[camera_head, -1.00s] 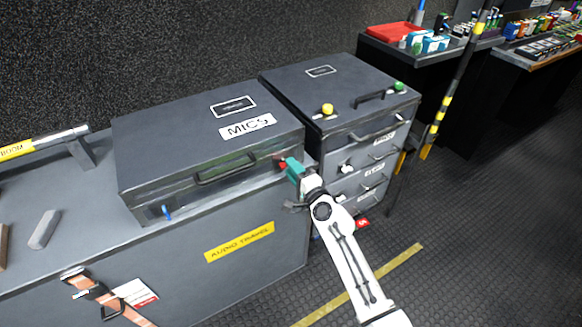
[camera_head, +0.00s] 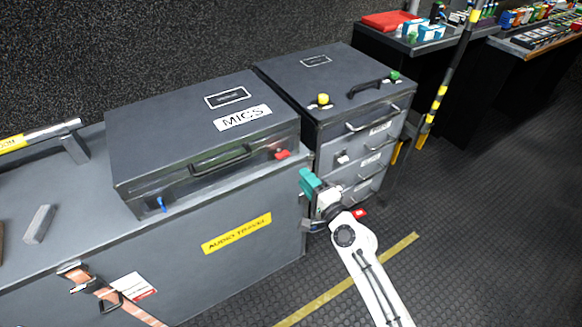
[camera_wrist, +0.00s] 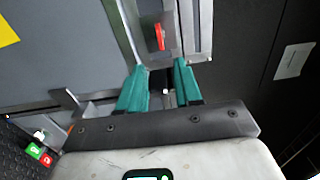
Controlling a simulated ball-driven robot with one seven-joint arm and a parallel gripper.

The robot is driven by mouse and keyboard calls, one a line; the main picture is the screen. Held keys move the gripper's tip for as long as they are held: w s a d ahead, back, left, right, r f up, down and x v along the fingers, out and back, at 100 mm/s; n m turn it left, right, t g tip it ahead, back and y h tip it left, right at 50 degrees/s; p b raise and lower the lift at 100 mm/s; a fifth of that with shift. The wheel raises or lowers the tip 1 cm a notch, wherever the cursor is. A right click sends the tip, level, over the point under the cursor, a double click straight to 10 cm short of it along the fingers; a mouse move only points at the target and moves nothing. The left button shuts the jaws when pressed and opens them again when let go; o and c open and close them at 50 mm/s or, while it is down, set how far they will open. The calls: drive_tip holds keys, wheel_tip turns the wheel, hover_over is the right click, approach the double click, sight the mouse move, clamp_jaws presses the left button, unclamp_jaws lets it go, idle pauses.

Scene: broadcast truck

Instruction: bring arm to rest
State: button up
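My gripper (camera_head: 308,182) has teal fingers and is just off the right front corner of the grey trunk, below and to the right of the red latch (camera_head: 282,154) on the MICS case. In the wrist view my gripper (camera_wrist: 158,78) has a gap between its fingers and nothing held in it. The red latch (camera_wrist: 160,37) shows there beyond the fingertips, apart from them. My white arm reaches in from the lower right of the head view.
The closed MICS case (camera_head: 200,130) lies on the trunk labelled AUDIO TRAVEL (camera_head: 237,233). A drawer cabinet (camera_head: 335,85) with yellow and green knobs stands to the right. A striped pole (camera_head: 440,90) leans near a back table. Open floor (camera_head: 480,230) lies to the right.

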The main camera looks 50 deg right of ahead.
drive_tip(key=s+a+f+n+g+y, duration=0.3)
drive_tip(key=a+n+y, duration=0.1)
drive_tip(key=a+n, duration=0.3)
drive_tip(key=s+a+f+n+g+y, duration=0.2)
drive_tip(key=a+n+g+y, duration=0.15)
drive_tip(key=a+n, duration=0.3)
drive_tip(key=s+n+g+h, duration=0.1)
drive_tip(key=s+n+g, duration=0.2)
drive_tip(key=s, duration=0.6)
drive_tip(key=s+a+f+n+g+h, duration=0.1)
drive_tip(key=s+n+g, duration=0.3)
drive_tip(key=s+g, duration=0.3)
drive_tip(key=s, duration=0.3)
drive_tip(key=shift+s+a+h, duration=0.2)
drive_tip(key=shift+a+h, duration=0.1)
drive_tip(key=shift+h, duration=0.05)
drive_tip(key=shift+w+n, duration=0.1)
drive_tip(key=shift+n, duration=0.15)
